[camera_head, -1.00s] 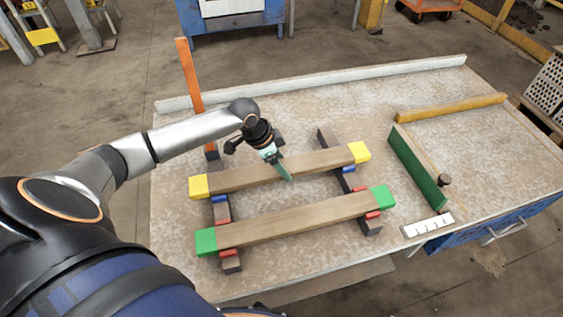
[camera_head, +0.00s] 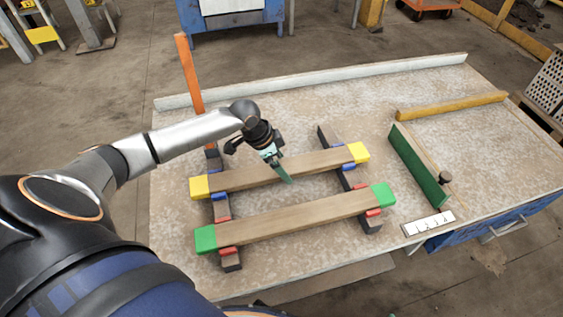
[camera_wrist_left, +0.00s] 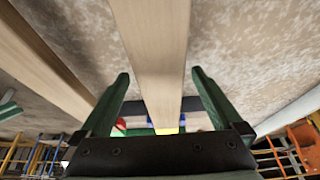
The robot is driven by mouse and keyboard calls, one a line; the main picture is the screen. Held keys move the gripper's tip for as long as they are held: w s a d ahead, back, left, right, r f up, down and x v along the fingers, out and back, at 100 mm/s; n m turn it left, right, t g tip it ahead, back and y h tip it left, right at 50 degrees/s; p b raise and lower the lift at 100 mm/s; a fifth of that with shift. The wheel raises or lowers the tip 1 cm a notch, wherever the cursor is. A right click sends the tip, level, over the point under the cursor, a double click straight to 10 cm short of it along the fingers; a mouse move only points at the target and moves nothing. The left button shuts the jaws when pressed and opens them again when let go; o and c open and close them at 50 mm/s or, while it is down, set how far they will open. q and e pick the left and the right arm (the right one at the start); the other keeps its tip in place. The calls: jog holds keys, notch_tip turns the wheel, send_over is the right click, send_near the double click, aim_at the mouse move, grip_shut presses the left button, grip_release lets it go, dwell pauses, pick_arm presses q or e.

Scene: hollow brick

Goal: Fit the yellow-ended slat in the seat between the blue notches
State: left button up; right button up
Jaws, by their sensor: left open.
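The yellow-ended slat (camera_head: 318,163) lies across the two dark rails, over the left rail (camera_head: 232,261) and the right rail (camera_head: 372,225). Blue notch pieces (camera_head: 347,168) show in front of and behind it near its ends, so it lies between them; its underside is hidden. My left gripper (camera_head: 288,180) is at the slat's middle. In the left wrist view its two green fingers (camera_wrist_left: 160,105) stand apart on either side of the slat (camera_wrist_left: 155,45), with gaps visible. My right gripper is not in view.
A green-ended slat (camera_head: 305,216) lies nearer on the same rails by red notches. An orange upright post (camera_head: 188,72) stands at the left rail's far end. A green board (camera_head: 417,167) and a yellow bar (camera_head: 450,107) lie right. A white strip (camera_head: 330,80) edges the back.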

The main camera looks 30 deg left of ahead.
pick_arm(q)
jog(key=p+v, duration=0.3)
jog(key=v, duration=0.9)
jog(key=shift+r, duration=0.25)
